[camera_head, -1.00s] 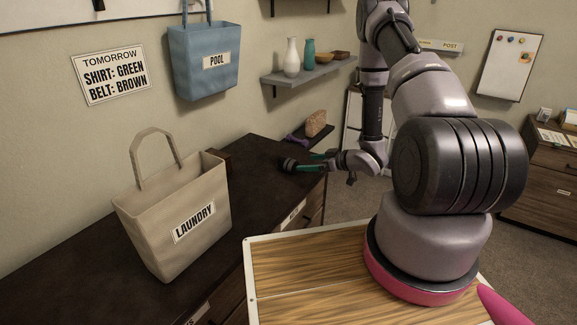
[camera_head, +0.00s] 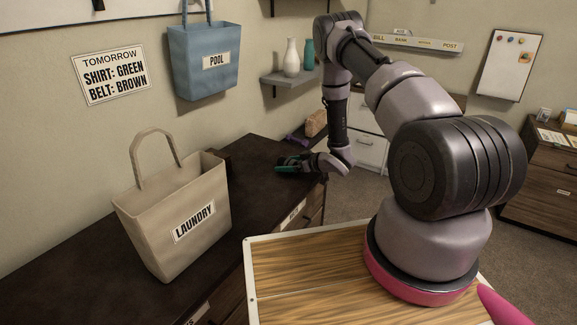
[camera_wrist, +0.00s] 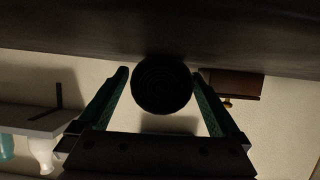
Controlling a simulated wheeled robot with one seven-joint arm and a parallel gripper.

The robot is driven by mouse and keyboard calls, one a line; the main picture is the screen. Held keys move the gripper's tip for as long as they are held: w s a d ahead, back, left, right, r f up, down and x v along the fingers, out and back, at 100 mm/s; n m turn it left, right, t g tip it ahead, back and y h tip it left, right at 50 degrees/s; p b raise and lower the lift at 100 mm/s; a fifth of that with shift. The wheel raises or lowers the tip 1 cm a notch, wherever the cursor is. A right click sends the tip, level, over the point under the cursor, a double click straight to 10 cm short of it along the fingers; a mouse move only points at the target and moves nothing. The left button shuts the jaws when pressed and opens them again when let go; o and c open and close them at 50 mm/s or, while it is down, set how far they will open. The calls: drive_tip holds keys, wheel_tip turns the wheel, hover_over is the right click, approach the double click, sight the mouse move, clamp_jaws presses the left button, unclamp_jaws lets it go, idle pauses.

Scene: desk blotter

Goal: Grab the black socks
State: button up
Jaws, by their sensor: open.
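A round, dark, coiled bundle (camera_wrist: 162,86), which looks like the rolled black socks, shows in the wrist view end-on between my fingertips. My gripper (camera_head: 284,164) is open, low over the far right end of the dark dresser top (camera_head: 262,200). In the wrist view its two teal fingers (camera_wrist: 160,74) stand on either side of the bundle. Whether they touch it I cannot tell. In the head view my fingers and wrist largely hide the bundle.
A beige LAUNDRY bag (camera_head: 150,215) stands on the dresser, left of my gripper. A blue POOL bag (camera_head: 203,75) hangs on the wall. The dresser top between bag and gripper is clear.

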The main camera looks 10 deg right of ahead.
drive_tip(key=c, duration=1.5)
drive_tip(key=shift+o, duration=0.2)
drive_tip(key=shift+r, duration=0.1)
